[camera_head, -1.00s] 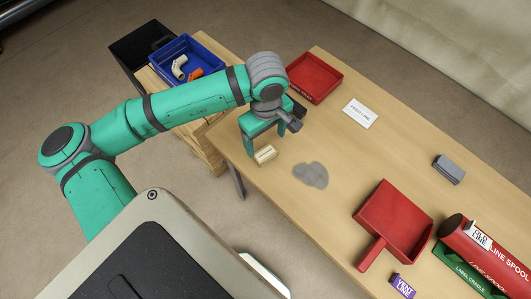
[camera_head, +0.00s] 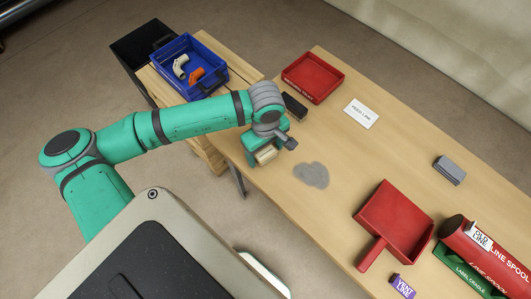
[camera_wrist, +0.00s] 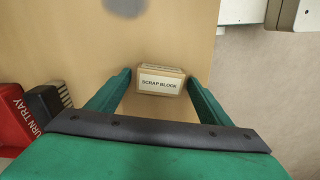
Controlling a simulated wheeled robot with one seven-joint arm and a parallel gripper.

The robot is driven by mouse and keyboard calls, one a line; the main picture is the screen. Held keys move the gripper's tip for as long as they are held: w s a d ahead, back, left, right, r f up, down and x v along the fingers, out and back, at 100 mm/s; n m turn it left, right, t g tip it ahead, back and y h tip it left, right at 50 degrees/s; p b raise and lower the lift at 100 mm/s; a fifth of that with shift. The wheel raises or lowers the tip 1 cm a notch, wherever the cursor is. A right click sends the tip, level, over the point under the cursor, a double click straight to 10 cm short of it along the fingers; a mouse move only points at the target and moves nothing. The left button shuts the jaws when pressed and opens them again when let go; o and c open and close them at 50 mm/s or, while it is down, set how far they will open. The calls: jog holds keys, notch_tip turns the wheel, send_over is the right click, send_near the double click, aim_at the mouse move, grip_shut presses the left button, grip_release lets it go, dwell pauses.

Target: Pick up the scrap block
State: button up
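The scrap block (camera_head: 265,154) is a small tan box on the table near its left edge. In the wrist view the scrap block (camera_wrist: 160,80) shows its white label reading "SCRAP BLOCK". My gripper (camera_head: 264,157) is low over the table at the block. In the wrist view my gripper (camera_wrist: 160,78) is open, with one green finger on each side of the block and a visible gap on both sides. The fingers look apart from the block.
A dark brush-like item (camera_head: 294,106) and a red tray (camera_head: 313,77) lie behind my gripper. A grey patch (camera_head: 311,175) marks the table to the right. A red dustpan (camera_head: 393,221), a grey block (camera_head: 449,169) and a white card (camera_head: 360,113) lie farther right.

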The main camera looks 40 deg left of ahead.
jog(key=c, duration=0.9)
